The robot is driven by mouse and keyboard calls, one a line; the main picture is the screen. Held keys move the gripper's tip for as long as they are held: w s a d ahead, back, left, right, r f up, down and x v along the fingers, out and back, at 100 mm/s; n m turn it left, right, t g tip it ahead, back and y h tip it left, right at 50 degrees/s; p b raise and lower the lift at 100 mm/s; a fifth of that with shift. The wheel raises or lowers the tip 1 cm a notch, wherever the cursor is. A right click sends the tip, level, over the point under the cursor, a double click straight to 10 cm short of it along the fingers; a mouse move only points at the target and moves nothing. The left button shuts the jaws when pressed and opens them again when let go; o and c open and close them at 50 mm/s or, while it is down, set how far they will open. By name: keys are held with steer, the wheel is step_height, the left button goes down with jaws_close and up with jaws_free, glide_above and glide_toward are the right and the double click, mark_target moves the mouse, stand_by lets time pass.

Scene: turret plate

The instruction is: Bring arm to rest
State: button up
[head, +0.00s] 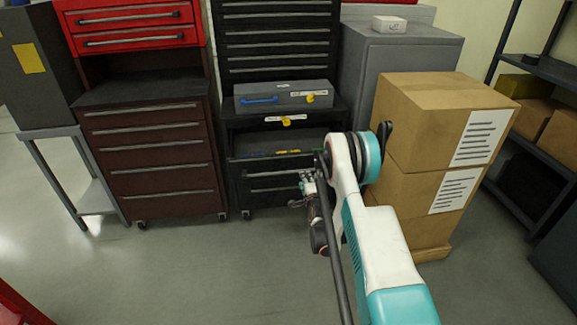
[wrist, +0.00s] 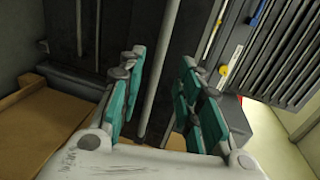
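My gripper (head: 306,190) hangs low in front of the black tool cabinet (head: 262,193), at the end of my white and teal arm. In the wrist view, the two teal fingers of my gripper (wrist: 160,98) stand apart with a gap between them. Nothing shows held between the fingers. A drawer of the black cabinet (head: 275,145) appears open, with small yellow items inside; my arm hides its right part.
A grey case with a blue handle (head: 283,96) sits on the black cabinet. Stacked cardboard boxes (head: 430,150) stand close to my arm's right. A brown-red cabinet (head: 150,150) stands to the left.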

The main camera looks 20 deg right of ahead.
steer(key=shift+r, duration=0.1)
steer(key=a+r+n+g+y, duration=0.1)
steer(key=a+r+n, duration=0.25)
steer(key=r, duration=0.55)
steer(key=a+r+n+g+y, duration=0.15)
steer(key=a+r, duration=0.25)
steer(key=r, duration=0.5)
steer(key=s+a+r+n+g+y, duration=0.1)
steer(key=s+a+r+n+g, duration=0.1)
steer(key=s+a+r+n, duration=0.9)
steer(key=s+a+r+n+g, duration=0.1)
steer(key=s+a, duration=0.1)
steer(key=s, duration=0.9)
steer(key=s+a+r+n+g, duration=0.1)
steer(key=s+a+r+n, duration=0.1)
steer(key=s, duration=1)
steer(key=s+a+r+n+g, duration=0.1)
steer(key=s+a, duration=0.3)
steer(key=s, duration=0.7)
steer(key=shift+s+r+n+g+y, duration=0.35)
steer(key=shift+n+y, duration=0.1)
steer(key=shift+n, duration=0.15)
steer(key=shift+w, duration=0.15)
